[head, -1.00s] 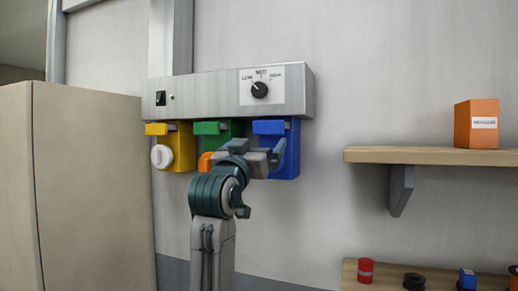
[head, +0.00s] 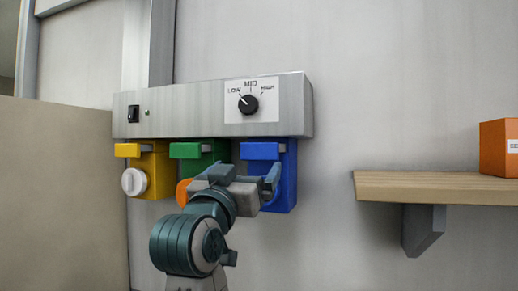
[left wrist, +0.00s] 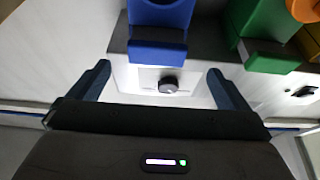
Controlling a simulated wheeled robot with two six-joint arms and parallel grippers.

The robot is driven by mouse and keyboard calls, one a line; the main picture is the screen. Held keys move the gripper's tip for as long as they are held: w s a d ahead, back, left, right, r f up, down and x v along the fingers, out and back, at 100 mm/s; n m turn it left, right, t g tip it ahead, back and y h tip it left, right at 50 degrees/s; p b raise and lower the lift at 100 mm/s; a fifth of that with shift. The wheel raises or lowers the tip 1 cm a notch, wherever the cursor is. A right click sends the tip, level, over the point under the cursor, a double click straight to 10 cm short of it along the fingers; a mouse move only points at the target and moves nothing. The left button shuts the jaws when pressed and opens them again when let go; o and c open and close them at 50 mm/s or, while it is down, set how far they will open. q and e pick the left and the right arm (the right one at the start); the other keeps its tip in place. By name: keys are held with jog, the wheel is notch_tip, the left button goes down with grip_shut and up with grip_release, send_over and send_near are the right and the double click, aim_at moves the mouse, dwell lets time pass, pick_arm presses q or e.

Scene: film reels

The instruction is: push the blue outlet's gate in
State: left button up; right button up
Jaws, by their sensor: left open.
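The blue outlet (head: 285,182) hangs at the right end of the row under the grey metal panel. Its gate (head: 262,151) is a blue block sticking out at the outlet's top front. My left gripper (head: 248,177) is open and empty, in front of and slightly below the gate, and hides part of the outlet. In the left wrist view, the blue outlet (left wrist: 160,12) and its gate (left wrist: 158,48) lie straight ahead, between and beyond the open fingers (left wrist: 158,70). I see no contact with the gate. My right gripper is not in view.
A green outlet (head: 190,152) and a yellow outlet (head: 158,170) with a white round cap (head: 134,182) hang to the left. The panel (head: 185,110) above carries a black dial (head: 248,104). A wooden shelf (head: 430,188) with an orange box (head: 497,147) is at right.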

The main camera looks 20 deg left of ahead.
aim_at(258, 152)
pick_arm(q)
jog(key=w+r+p, duration=0.2)
jog(key=r, duration=0.1)
jog(key=shift+w+d+r+p, duration=0.2)
jog(key=shift+w+d+p, duration=0.05)
jog(key=shift+d+p, duration=0.15)
jog(key=w+p, duration=0.1)
jog(key=w, duration=0.2)
jog(key=shift+w+a+r, duration=0.1)
jog(key=shift+w+a, duration=0.05)
jog(key=shift+w, duration=0.2)
jog(key=shift+w+p, duration=0.45)
jog(key=shift+w, duration=0.4)
jog(key=shift+r, duration=0.15)
jog(key=shift+s, duration=0.25)
jog(key=shift+w, duration=0.1)
jog(key=c, duration=1.4)
jog(key=shift+w+b, duration=0.3)
jog(key=shift+w, duration=0.05)
jog(key=shift+s+r, duration=0.1)
jog(key=shift+r, duration=0.05)
jog(key=o, duration=1.4)
jog(key=shift+c, duration=0.2)
jog(key=shift+o, duration=0.2)
jog(key=shift+w, duration=0.25)
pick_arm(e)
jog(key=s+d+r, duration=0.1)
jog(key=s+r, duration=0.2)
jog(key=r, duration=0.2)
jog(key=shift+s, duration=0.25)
